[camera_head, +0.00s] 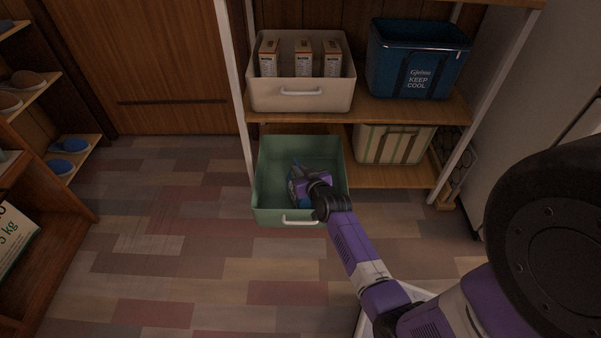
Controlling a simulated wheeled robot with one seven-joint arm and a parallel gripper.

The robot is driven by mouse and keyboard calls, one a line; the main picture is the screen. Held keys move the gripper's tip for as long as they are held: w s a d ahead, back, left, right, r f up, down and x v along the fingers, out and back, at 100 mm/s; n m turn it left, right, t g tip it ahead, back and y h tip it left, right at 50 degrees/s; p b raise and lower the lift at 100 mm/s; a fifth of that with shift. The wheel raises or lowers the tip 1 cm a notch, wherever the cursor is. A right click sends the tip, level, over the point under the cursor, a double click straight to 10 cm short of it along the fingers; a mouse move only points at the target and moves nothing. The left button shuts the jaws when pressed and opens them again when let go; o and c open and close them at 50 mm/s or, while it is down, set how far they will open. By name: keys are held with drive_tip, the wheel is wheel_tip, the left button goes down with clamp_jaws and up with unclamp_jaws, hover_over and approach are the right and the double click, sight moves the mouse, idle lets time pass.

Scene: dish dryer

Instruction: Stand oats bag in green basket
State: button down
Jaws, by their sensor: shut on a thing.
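The green basket (270,217) is pulled out at the front of the lower shelf, with its white handle facing me. My gripper (299,187) reaches down into it from the right and is shut on a blue bag (305,202), which looks like the oats bag. The bag is inside the basket walls, right of the middle. My gripper and wrist hide most of it, so I cannot read its label or tell whether it is upright or touching the basket floor.
A cream bin (300,97) with several boxes and a blue cooler bag (417,60) stand on the shelf above. A striped basket (392,145) is behind on the right. A left rack holds shoes and a "5 kg" bag (14,237). Floor in front is clear.

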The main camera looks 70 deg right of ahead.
drive_tip(key=shift+f, duration=0.1)
drive_tip(key=c, duration=1.6)
unclamp_jaws()
